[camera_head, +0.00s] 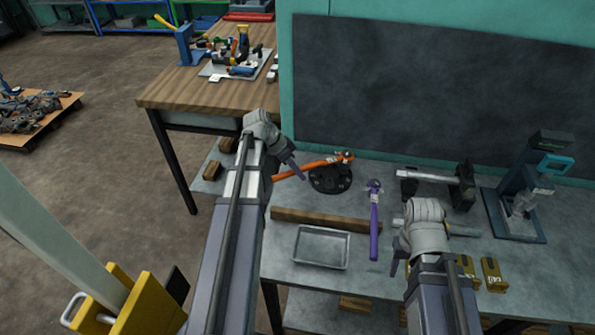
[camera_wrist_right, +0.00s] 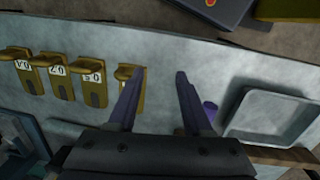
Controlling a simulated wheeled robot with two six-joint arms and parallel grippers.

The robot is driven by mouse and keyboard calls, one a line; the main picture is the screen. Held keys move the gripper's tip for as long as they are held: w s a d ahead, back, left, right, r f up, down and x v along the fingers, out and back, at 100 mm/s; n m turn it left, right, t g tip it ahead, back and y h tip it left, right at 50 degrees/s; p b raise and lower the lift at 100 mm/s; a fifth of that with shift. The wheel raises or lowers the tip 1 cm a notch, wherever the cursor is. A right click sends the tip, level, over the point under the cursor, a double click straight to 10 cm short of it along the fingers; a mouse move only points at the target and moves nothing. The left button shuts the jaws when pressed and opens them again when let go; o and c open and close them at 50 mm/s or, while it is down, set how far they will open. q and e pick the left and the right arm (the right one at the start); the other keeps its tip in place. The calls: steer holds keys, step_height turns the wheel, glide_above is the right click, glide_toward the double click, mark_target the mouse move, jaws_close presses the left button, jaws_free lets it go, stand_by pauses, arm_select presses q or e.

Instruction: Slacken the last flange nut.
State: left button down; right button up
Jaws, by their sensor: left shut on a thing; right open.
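A black round flange (camera_head: 330,181) lies on the grey bench. Its nuts are too small to tell apart. My left gripper (camera_head: 294,170) is shut on the orange handle of a wrench (camera_head: 317,164), to the left of the flange. The wrench reaches over the flange, with its head at the flange's far right edge. I cannot tell whether the head sits on a nut. My right gripper (camera_head: 402,262) is open and empty above the front of the bench. Its two fingers are apart in the right wrist view (camera_wrist_right: 159,95).
A purple-handled tool (camera_head: 374,226) lies right of the flange. A wooden bar (camera_head: 325,220) and a metal tray (camera_head: 321,266) lie in front. Yellow numbered blocks (camera_wrist_right: 62,78) are near my right gripper.

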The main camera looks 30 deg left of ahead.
arm_select(q)
step_height(320, 180, up, 2)
steer(key=shift+r+p, duration=0.25)
steer(key=shift+p, duration=0.6)
steer(key=shift+f, duration=0.1)
arm_select(e)
step_height(320, 180, up, 2)
steer(key=shift+r, duration=0.15)
arm_select(q)
steer(key=shift+w+a+f+m+b, duration=0.3)
steer(key=shift+a+f+b, duration=0.1)
steer(key=shift+f+b, duration=0.35)
arm_select(e)
steer(key=shift+f, duration=0.75)
arm_select(q)
steer(key=shift+r, duration=0.15)
steer(key=shift+f+b, duration=0.25)
steer(key=shift+b, duration=0.05)
arm_select(e)
steer(key=shift+f, duration=0.2)
